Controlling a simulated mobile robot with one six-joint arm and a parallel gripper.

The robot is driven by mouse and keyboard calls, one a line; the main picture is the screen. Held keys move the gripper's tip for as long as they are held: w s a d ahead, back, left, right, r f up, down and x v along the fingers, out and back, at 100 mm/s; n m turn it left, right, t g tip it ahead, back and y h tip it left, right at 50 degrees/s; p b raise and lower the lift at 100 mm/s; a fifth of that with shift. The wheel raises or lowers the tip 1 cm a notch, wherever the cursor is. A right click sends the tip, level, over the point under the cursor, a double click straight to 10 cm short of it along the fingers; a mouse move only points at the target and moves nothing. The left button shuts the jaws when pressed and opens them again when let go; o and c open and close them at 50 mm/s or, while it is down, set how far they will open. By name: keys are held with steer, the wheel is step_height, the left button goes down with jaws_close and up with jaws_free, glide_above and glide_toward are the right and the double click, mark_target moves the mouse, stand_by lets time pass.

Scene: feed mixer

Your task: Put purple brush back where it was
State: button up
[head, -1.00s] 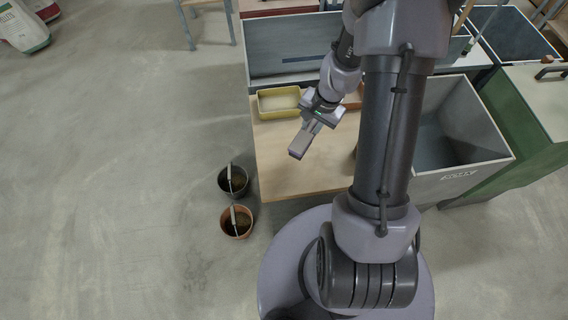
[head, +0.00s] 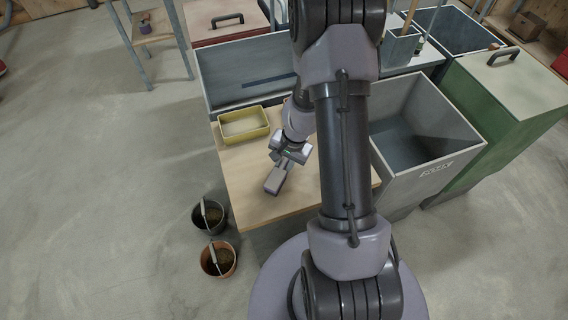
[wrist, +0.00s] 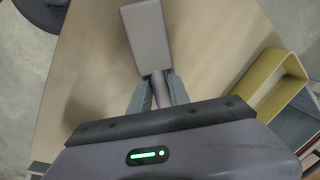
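The purple brush (head: 274,181), with a greyish-purple block head, is held above the wooden table (head: 245,205) in the head view. In the wrist view its flat block head (wrist: 146,38) points away from me, and its short handle lies between the fingers. My gripper (wrist: 160,92) is shut on that handle; in the head view my gripper (head: 285,161) is over the table, in front of the yellow tray. Where the brush was before does not show clearly.
A yellow tray (head: 244,134) stands at the table's back left. Grey bins (head: 420,160) stand right and behind, beside a green cabinet (head: 505,120). Two buckets (head: 218,260) stand on the floor left of the table. A small purple object (head: 145,27) sits on a stand at the back left.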

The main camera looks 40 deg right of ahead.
steer(key=o, duration=0.3)
steer(key=shift+o, duration=0.2)
step_height(320, 180, up, 13)
steer(key=s+p, duration=0.2)
steer(key=p, duration=0.5)
steer(key=a+r+n+t, duration=0.1)
steer(key=a+r+n, duration=0.1)
steer(key=a+r, duration=0.45)
steer(key=a+r+n+t, duration=0.1)
steer(key=a+r+n, duration=0.15)
steer(key=r, duration=0.75)
steer(key=s+a+r+n+t+y, duration=0.1)
steer(key=s+a+r+n, duration=0.2)
steer(key=s+a+r, duration=0.7)
steer(key=shift+s+a+r+t, duration=0.3)
steer(key=shift+s+r+t, duration=0.1)
steer(key=shift+s, duration=0.65)
